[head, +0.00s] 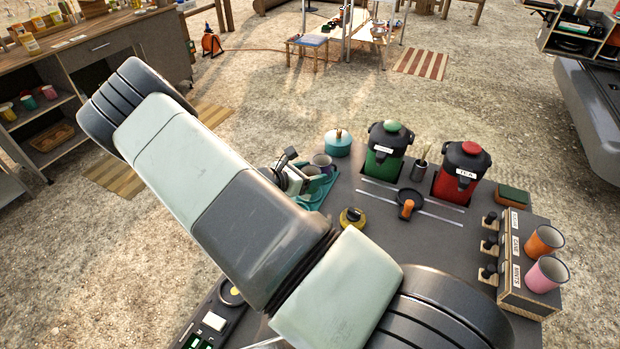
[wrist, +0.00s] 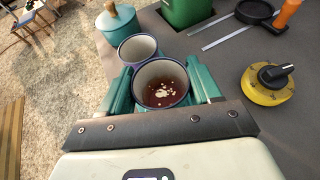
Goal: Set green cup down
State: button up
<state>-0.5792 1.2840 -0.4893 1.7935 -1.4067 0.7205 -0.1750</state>
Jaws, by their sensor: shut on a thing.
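The green cup (wrist: 161,103) is between the fingers of my gripper (wrist: 163,88) in the wrist view, which is shut on it. Its pale inside holds brown liquid with light specks.
A teal lidded pot (head: 337,145) stands behind the cups. Green (head: 384,160) and red (head: 461,172) dispensers stand along the back. A yellow dial timer (wrist: 268,87) sits to the right. Orange (head: 543,241) and pink (head: 546,275) cups are at the right. The table middle is mostly clear.

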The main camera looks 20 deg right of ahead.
jog(key=shift+f, duration=0.95)
jog(key=shift+f, duration=0.2)
jog(key=o, duration=1.1)
jog(key=shift+o, duration=0.2)
